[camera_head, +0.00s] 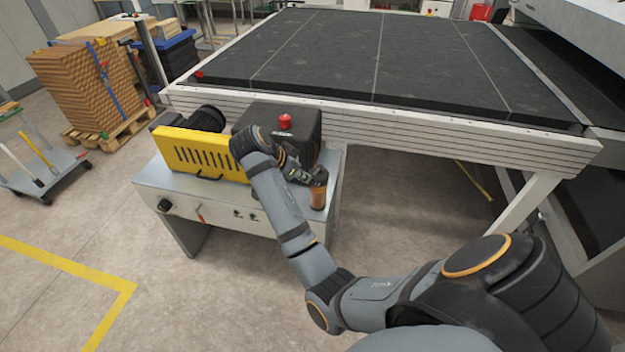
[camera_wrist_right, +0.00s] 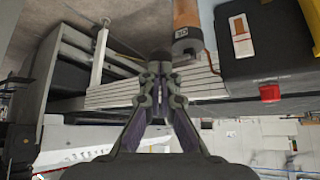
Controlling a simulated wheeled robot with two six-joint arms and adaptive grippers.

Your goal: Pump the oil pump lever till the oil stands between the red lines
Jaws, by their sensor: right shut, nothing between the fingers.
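My right gripper (camera_head: 308,176) is shut and empty at the right end of the pump unit, beside an amber cylinder (camera_head: 318,196). In the right wrist view the closed fingertips (camera_wrist_right: 160,72) point at a dark rounded piece; I cannot tell whether they touch it or whether it is the lever's end. The amber cylinder also shows there (camera_wrist_right: 186,14), with a grey end marked 30. A black tank (camera_head: 262,117) carries a red cap (camera_head: 285,121). In the wrist view a pale panel with an orange bar (camera_wrist_right: 241,36) is on the black housing; red lines cannot be made out. My left gripper is out of view.
A yellow slotted guard (camera_head: 200,153) and dark motor sit on the grey cabinet (camera_head: 165,180), with a small red handle on its front. The large black-topped table (camera_head: 370,55) stands close behind. Floor is clear in front; a pallet stack (camera_head: 90,90) is at left.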

